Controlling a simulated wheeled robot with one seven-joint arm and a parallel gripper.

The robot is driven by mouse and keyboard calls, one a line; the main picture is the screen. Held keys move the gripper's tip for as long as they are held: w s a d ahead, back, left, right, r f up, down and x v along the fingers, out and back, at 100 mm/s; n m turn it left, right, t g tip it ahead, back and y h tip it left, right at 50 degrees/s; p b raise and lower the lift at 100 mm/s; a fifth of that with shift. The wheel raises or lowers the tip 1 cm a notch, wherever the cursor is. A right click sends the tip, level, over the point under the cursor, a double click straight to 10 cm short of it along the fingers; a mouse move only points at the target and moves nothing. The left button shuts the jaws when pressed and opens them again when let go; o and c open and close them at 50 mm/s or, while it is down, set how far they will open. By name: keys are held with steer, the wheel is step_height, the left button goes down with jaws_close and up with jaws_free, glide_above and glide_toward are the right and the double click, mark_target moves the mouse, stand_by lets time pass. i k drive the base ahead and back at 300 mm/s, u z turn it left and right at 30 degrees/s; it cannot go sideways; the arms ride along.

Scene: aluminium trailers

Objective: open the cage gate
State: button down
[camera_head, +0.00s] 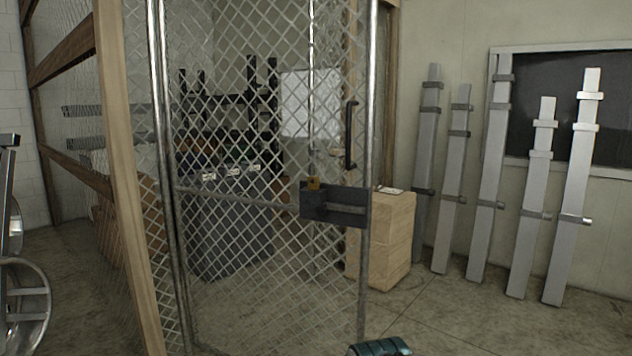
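The cage gate (275,218) is a chain-link panel in a grey metal tube frame, in the middle of the head view. Its left side stands beside a wooden post (122,180). A black vertical pull handle (351,136) is near its right edge. Below the handle is a dark latch box (335,204) with a small brass-coloured piece on top. The gate's right edge appears apart from the wooden post (389,85) behind it, but I cannot tell how far. No gripper fingers show; only a dark rounded part, likely of my arm, shows at the bottom edge.
A light wooden box (382,240) stands behind the gate's right edge. Several metal beams (490,165) lean on the right wall. Dark bins (232,225) show through the mesh. A metal wheel (26,305) is at far left. The floor at front right is clear.

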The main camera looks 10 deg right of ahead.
mark_target(309, 199)
steer(key=z, duration=0.55)
steer(key=i, duration=0.6)
steer(key=z, duration=0.8)
steer(key=i, duration=0.65)
steer(key=u, duration=0.1)
